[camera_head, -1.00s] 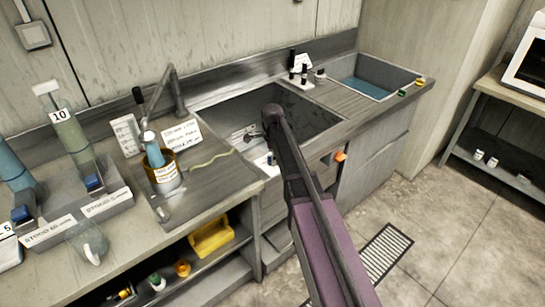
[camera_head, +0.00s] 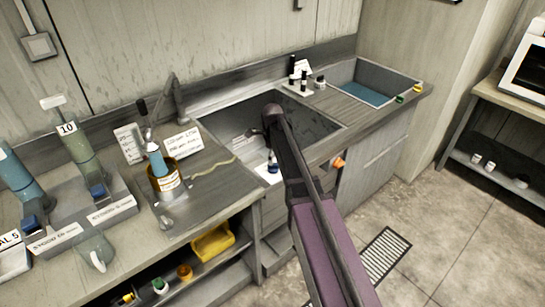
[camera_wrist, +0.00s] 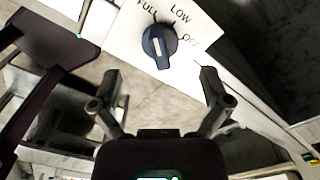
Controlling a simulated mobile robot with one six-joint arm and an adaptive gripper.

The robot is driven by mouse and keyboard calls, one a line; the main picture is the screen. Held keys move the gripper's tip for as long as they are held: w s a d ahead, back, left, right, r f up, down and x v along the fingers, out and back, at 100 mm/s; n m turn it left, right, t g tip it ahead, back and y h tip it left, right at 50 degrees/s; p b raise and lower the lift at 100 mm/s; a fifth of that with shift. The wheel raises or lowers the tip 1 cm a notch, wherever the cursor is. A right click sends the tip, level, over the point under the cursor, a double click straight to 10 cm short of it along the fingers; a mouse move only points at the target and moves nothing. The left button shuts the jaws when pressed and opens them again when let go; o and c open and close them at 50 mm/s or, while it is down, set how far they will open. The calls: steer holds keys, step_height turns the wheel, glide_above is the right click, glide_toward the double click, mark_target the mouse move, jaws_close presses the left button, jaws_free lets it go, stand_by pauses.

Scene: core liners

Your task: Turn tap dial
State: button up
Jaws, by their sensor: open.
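The tap dial (camera_wrist: 159,45) is a dark blue round knob with a white strip, on a white plate marked FULL, LOW and OFF. The strip runs roughly up and down in the wrist view; I cannot tell which end is the pointer. In the head view, a small blue knob on a white plate (camera_head: 272,163) at the sink front appears to be this dial. My gripper (camera_wrist: 159,74) is open, with one finger on each side below the dial in the wrist view, apart from it and empty. In the head view, my arm mostly hides the gripper.
The steel sink (camera_head: 225,124) lies behind the dial, with a bent tap (camera_head: 177,98) at its left. An orange knob (camera_head: 338,162) is on the front further right. The right floor is open.

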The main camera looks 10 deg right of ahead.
steer(key=shift+r+p, duration=4.75)
steer(key=shift+r, duration=0.3)
steer(key=s+d+f+n+b, duration=0.1)
steer(key=s+f+n+b, duration=0.1)
steer(key=s+n, duration=0.9)
steer(key=s+f+n+b, duration=0.2)
steer(key=s+n, duration=0.9)
steer(key=s, duration=0.3)
steer(key=shift+d+f+b, duration=0.3)
steer(key=shift+d, duration=0.05)
